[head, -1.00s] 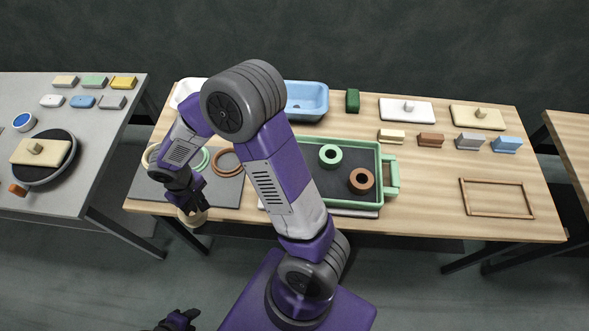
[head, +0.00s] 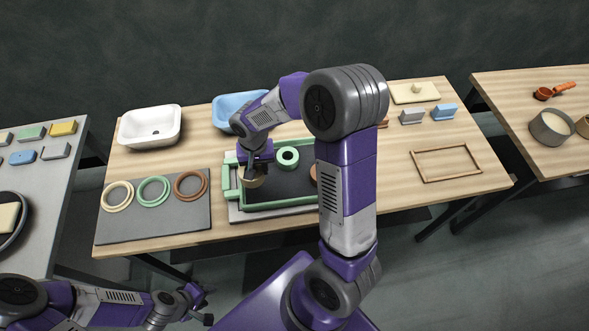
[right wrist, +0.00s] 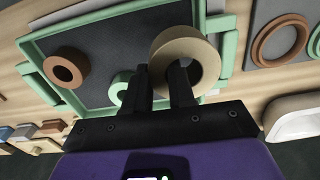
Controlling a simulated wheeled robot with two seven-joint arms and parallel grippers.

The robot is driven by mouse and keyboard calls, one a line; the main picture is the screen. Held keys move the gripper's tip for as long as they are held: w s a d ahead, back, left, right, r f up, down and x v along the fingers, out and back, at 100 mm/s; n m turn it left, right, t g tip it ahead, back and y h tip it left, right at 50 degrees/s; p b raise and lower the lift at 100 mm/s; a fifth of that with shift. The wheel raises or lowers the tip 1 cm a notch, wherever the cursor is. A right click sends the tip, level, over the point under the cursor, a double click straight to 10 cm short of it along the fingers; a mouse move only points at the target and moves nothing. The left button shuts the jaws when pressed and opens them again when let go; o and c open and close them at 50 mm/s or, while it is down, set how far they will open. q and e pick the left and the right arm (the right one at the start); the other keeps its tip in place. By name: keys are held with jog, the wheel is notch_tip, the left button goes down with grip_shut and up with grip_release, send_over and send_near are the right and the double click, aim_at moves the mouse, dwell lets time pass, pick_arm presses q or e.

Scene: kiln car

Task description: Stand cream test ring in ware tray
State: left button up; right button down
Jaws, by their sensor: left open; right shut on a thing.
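The cream test ring (head: 251,182) is in my right gripper (head: 256,166), at the left end of the ware tray (head: 290,187). The tray has a green rim and a dark floor. In the right wrist view, the fingers (right wrist: 160,75) pinch the wall of the cream ring (right wrist: 203,52), one finger inside its hole. I cannot tell whether the ring touches the tray floor. A green ring (head: 287,157) and a brown ring (head: 313,176), partly behind my arm, stand in the tray. My left gripper (head: 203,302) is open and empty, low in front of the table.
A grey mat (head: 150,222) with cream, green and brown flat rings lies left of the tray. A white basin (head: 150,126) and a blue basin (head: 229,110) stand behind. A thin wooden frame (head: 446,163) lies at right. The tray floor between the rings is clear.

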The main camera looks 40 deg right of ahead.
jog(key=f, duration=0.1)
jog(key=d+f+m, duration=0.1)
jog(key=f, duration=0.1)
jog(key=d+f+m, duration=0.1)
jog(key=shift+s+f+b, duration=0.1)
jog(key=shift+f+b, duration=0.15)
jog(key=shift+b, duration=0.05)
notch_tip(320, 180, down, 4)
jog(key=shift+s+r, duration=0.1)
jog(key=shift+r, duration=0.1)
jog(key=shift+f, duration=0.35)
jog(key=shift+b, duration=0.3)
jog(key=shift+f, duration=0.1)
jog(key=c, duration=0.9)
grip_release()
jog(key=shift+c, duration=0.2)
